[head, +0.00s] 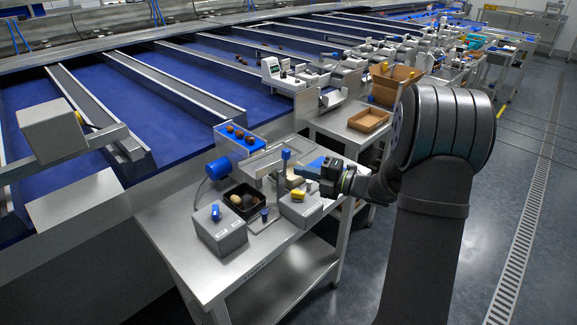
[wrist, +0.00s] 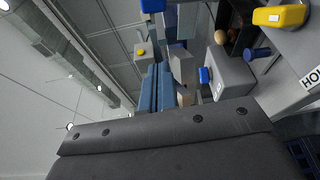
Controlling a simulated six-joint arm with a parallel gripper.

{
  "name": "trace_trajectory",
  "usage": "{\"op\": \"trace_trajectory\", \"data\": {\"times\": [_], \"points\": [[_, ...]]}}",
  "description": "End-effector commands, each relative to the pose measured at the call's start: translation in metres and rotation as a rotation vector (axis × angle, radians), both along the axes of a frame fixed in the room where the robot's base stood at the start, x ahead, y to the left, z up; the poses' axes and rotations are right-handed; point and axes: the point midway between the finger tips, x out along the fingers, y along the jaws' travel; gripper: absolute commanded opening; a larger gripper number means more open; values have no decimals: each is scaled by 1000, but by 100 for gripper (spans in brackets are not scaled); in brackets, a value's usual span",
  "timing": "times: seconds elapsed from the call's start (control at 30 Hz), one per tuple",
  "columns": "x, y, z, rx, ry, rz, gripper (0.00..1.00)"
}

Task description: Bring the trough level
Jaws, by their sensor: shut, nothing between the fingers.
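My gripper (head: 312,167) is above the right part of the small steel worktable. Its blue fingers are together and empty, and they also show in the wrist view (wrist: 157,88). A pale metal piece that looks like the trough (head: 262,163) is left of the fingertips, behind the black tray. Its tilt is hard to tell, and my gripper and a blue-topped post (head: 286,155) partly cover that area. A grey block with a yellow handle (head: 298,194) is just below my gripper. I cannot tell whether the fingers touch anything.
On the worktable (head: 165,225) are a grey box with a blue switch (head: 216,212), a black tray (head: 233,206) of dates, a blue knob (head: 264,214) and a blue tray (head: 252,144) of dates. A blue cylinder (head: 219,168) stands behind. The table's front left is clear.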

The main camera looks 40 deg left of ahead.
Motion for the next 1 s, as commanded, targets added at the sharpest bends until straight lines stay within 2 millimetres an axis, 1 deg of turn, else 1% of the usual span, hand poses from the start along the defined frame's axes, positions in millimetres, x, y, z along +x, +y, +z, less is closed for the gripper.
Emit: {"op": "trace_trajectory", "data": {"times": [0.03,0.13,0.27,0.37,0.47,1.0], "points": [[3,-7,0,0,1,-3,0],[6,-16,-1,0,1,-1,0],[9,-20,-1,11,-28,0,0],[13,-20,-1,45,-122,-1,0],[21,-20,-2,105,-289,-3,0],[69,-18,-5,467,-1386,-21,0]]}}
